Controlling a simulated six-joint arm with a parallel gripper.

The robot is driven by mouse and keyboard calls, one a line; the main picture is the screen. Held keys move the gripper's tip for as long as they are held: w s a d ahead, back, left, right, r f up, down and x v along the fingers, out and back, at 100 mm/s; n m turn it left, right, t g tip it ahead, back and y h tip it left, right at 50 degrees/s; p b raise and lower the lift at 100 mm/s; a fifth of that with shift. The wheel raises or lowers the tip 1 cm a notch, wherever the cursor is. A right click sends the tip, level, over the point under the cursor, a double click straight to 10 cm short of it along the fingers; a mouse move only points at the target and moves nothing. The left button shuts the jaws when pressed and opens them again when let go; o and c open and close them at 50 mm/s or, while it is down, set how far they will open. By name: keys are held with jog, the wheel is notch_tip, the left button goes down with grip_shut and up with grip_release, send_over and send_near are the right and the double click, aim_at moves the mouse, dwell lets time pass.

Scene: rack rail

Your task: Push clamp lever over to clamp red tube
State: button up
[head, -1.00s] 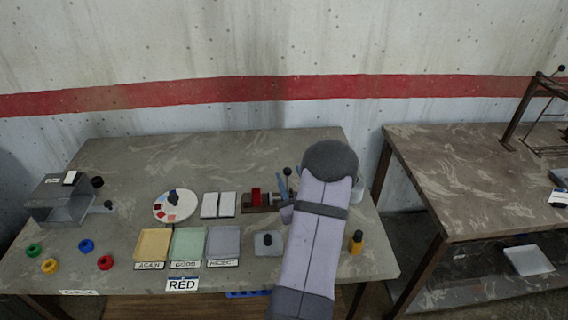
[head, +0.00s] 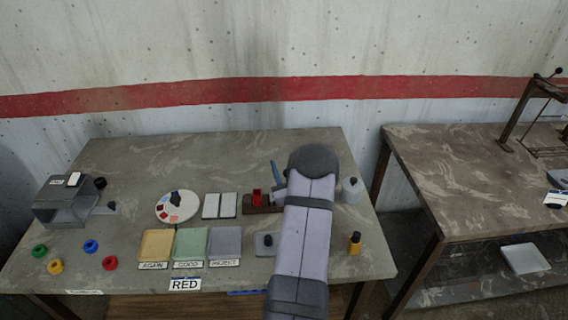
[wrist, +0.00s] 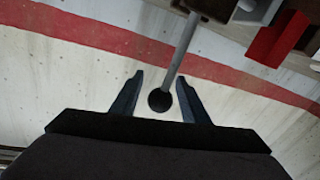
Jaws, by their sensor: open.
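The red tube (head: 257,196) sits in the brown clamp (head: 262,209) toward the back right of the bench. In the wrist view the red tube (wrist: 278,42) is at the upper right. The clamp lever (wrist: 180,55) is a grey rod with a black ball knob (wrist: 160,101). My gripper (wrist: 160,78) is open, and the knob appears between its two fingers, with no clear contact visible. In the head view a blue-grey finger of my gripper (head: 278,172) shows just right of the red tube. My arm hides the lever there.
A white bottle (head: 351,190) and an orange bottle (head: 355,242) stand right of my arm. Yellow, green and grey trays (head: 225,243) lie in front. A second table (head: 480,180) stands at the right.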

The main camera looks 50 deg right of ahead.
grip_shut()
jog(key=shift+d, duration=0.1)
jog(key=s+d+f+m+h+b, duration=0.1)
jog(key=s+d+m+b, duration=0.3)
jog(key=m+b, duration=0.3)
jog(key=shift+s+d+f+m+t+b, duration=0.2)
jog(key=shift+f+m+t+b, duration=0.15)
jog(key=shift+b, duration=0.35)
dwell(0.4)
